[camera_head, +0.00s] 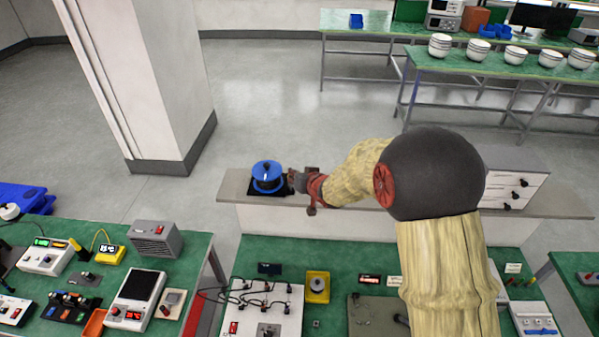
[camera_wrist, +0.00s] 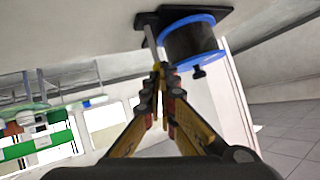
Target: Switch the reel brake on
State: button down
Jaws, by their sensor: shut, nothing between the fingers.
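A blue-flanged reel (camera_head: 267,184) with a dark knob stands on a black base (camera_head: 268,191) on a grey ledge. In the wrist view the reel (camera_wrist: 192,42) appears inverted, with its black base (camera_wrist: 215,15) at the top. A thin grey bar (camera_wrist: 150,36), possibly the brake lever, runs from the base to my fingertips. My gripper (camera_head: 294,177) is just right of the reel in the head view. In the wrist view its yellow fingers (camera_wrist: 160,70) are shut, tips together beside the reel. Whether they touch the bar, and the brake's setting, I cannot tell.
The grey ledge (camera_head: 235,187) runs behind green benches carrying instruments and wiring. A yellow container (camera_head: 317,286) sits on the middle bench. A white pillar (camera_head: 160,80) rises at the left. The ledge left of the reel is clear.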

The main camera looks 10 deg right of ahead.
jog(key=shift+w+d, duration=0.15)
jog(key=shift+w, duration=0.75)
jog(key=shift+s+r, duration=0.1)
jog(key=shift+r, duration=0.1)
jog(key=shift+r+p, duration=0.7)
jog(key=shift+p, duration=0.15)
